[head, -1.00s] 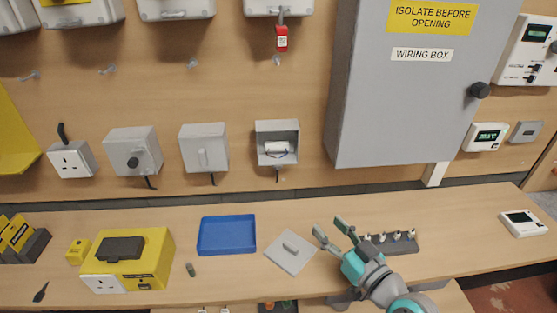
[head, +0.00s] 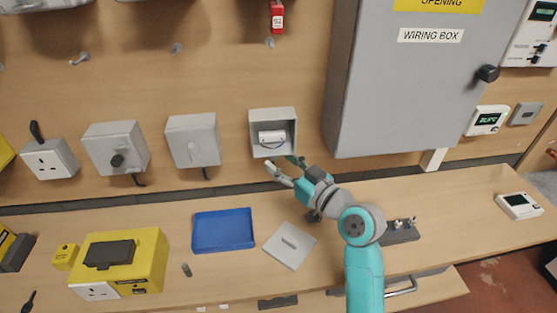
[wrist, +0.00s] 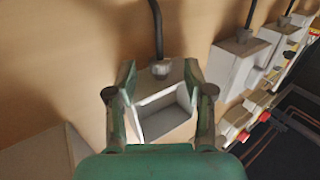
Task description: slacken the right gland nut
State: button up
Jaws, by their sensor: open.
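The open grey box (head: 288,114) is the rightmost of the lower row on the wall, with a white part inside. In the wrist view its hollow (wrist: 166,119) faces me. A grey gland nut (wrist: 161,69) sits at its edge, with a black cable (wrist: 157,25) running out of it. My gripper (head: 284,164) is open at the box's lower edge. In the wrist view the fingertips of my gripper (wrist: 160,74) stand either side of the nut; I cannot tell whether they touch it. The head view hides the nut behind my gripper.
A grey lid (head: 290,246) and an empty blue tray (head: 223,231) lie on the bench below. A yellow case (head: 140,262) stands to the left. A dark holder (head: 402,233) is right of my arm. The large wiring box (head: 410,85) juts out close to the right.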

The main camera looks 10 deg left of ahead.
jog(key=shift+x, duration=0.8)
jog(key=shift+c, duration=0.3)
grip_shut()
jog(key=shift+s+m+t+h, duration=0.1)
jog(key=shift+m+t+h, duration=0.2)
jog(key=shift+t, duration=0.1)
